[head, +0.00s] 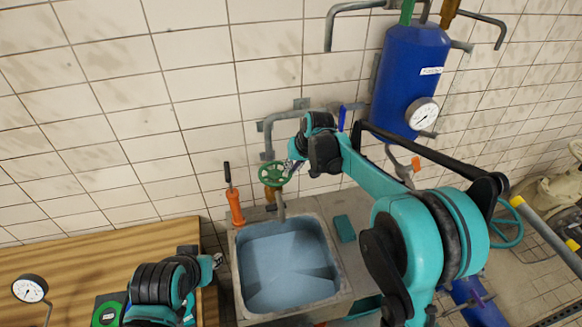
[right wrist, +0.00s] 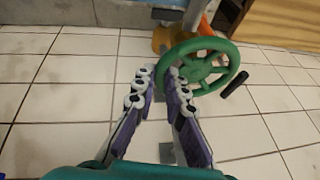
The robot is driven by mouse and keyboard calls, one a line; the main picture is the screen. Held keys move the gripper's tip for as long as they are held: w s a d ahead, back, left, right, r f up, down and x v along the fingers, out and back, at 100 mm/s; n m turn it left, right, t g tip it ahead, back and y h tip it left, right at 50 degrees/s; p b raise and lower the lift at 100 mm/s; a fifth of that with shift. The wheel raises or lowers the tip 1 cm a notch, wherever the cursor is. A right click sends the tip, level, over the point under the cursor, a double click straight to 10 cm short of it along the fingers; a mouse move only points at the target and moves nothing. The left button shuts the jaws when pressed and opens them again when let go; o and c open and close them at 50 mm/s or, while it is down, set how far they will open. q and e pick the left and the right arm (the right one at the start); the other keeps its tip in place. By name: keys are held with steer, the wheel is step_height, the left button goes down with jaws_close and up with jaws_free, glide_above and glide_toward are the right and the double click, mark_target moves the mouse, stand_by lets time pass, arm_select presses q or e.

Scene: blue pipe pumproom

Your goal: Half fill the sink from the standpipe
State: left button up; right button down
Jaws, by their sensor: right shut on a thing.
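The sink (head: 343,293) has a grey rim and a blue basin. A paler blue surface inside looks like water, but its depth is hard to judge. The standpipe (head: 281,206) stands at the wall behind it, with a green handwheel (head: 264,186). My right gripper (head: 290,168) is at the right side of the handwheel. In the right wrist view, its fingers are shut on the near rim of the green wheel (right wrist: 228,78). My left gripper (head: 217,260) is left of the sink, near the wooden table; its jaws are too small to read.
An orange-handled tool (head: 235,207) stands left of the standpipe. A teal block (head: 344,229) lies on the sink's right ledge. A blue tank (head: 405,80) with a gauge (head: 422,114) hangs on the wall. The wooden table (head: 95,258) holds another gauge (head: 30,288).

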mark_target(289, 178)
steer(key=s+m, duration=0.1)
steer(key=m+h, duration=0.1)
steer(key=m, duration=0.1)
steer(key=shift+s+a+m+t+b, duration=0.2)
steer(key=shift+s+m+t+b, duration=0.1)
steer(key=shift+s+b, duration=0.1)
steer(key=shift+s+a+m+h+b, duration=0.2)
steer(key=shift+s+m+h, duration=0.3)
steer(key=shift+m, duration=0.5)
steer(key=shift+s+a+m+h+b, duration=0.1)
steer(key=shift+s+a+m+h, duration=0.15)
steer(key=shift+m+h, duration=0.55)
steer(key=shift+m, duration=0.3)
steer(key=c, duration=1.6)
jaws_free()
steer(key=shift+o, duration=0.2)
steer(key=shift+s+r, duration=0.1)
steer(key=shift+r, duration=0.05)
steer(key=v, duration=1.1)
steer(key=shift+s+d+r, duration=0.2)
steer(key=shift+s+r, duration=0.05)
steer(key=shift+r, duration=0.1)
